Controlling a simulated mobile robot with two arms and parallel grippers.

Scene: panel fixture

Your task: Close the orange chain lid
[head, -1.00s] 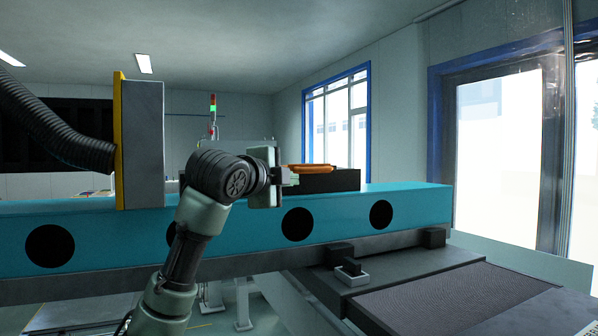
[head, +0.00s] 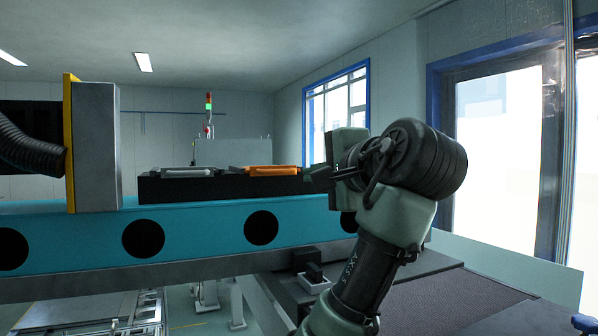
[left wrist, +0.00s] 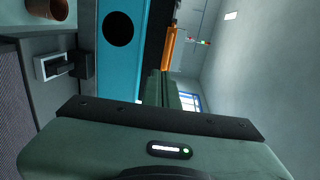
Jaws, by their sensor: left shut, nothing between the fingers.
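The orange lid (head: 272,170) is a long, low bar on top of a black block (head: 225,188), which rests on the teal beam. I cannot tell how far open it is. My left gripper (head: 310,180) is just right of the lid's right end, fingers pointing left, shut and empty. I cannot tell whether it touches the lid or block. In the left wrist view, the orange lid (left wrist: 169,46) shows beyond the green fingers (left wrist: 162,86). My right gripper is not in view.
The teal beam (head: 200,232) with round dark holes runs across the view. A grey upright panel with a yellow edge (head: 95,145) stands on it at left. A grey bar (head: 190,172) lies on the block left of the lid. A dark conveyor (head: 440,295) is at lower right.

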